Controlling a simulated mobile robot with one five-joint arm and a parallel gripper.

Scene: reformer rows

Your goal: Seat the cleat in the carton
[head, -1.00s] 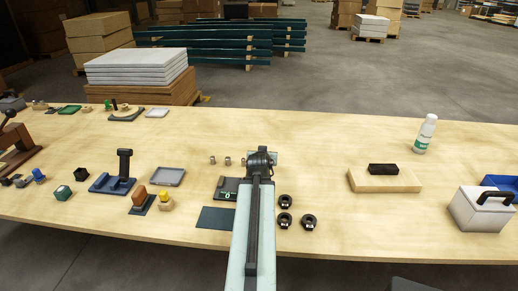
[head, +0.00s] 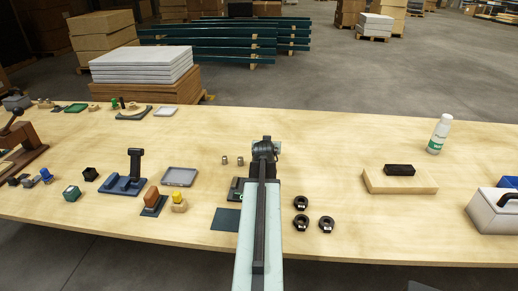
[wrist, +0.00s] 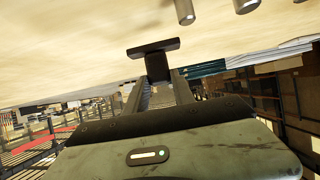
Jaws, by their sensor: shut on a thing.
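In the wrist view my gripper (wrist: 158,88) is shut on the stem of a black T-shaped piece, which looks like the cleat (wrist: 153,48). Its flat crossbar sticks out beyond the fingertips, clear of the pale table surface. In the head view my gripper (head: 265,148) is over the middle of the table, and my own arm hides most of it and the held piece. No thing in view is plainly the carton; I cannot tell which it is. A black device with a green light (head: 238,190) is partly behind my arm.
Small metal cylinders (head: 225,160) stand just left of my gripper. Black rings (head: 301,202) lie right of my arm. A grey tray (head: 179,177), blue stand (head: 122,185), wooden block (head: 400,183), white bottle (head: 440,134) and white handled box (head: 490,210) stand around.

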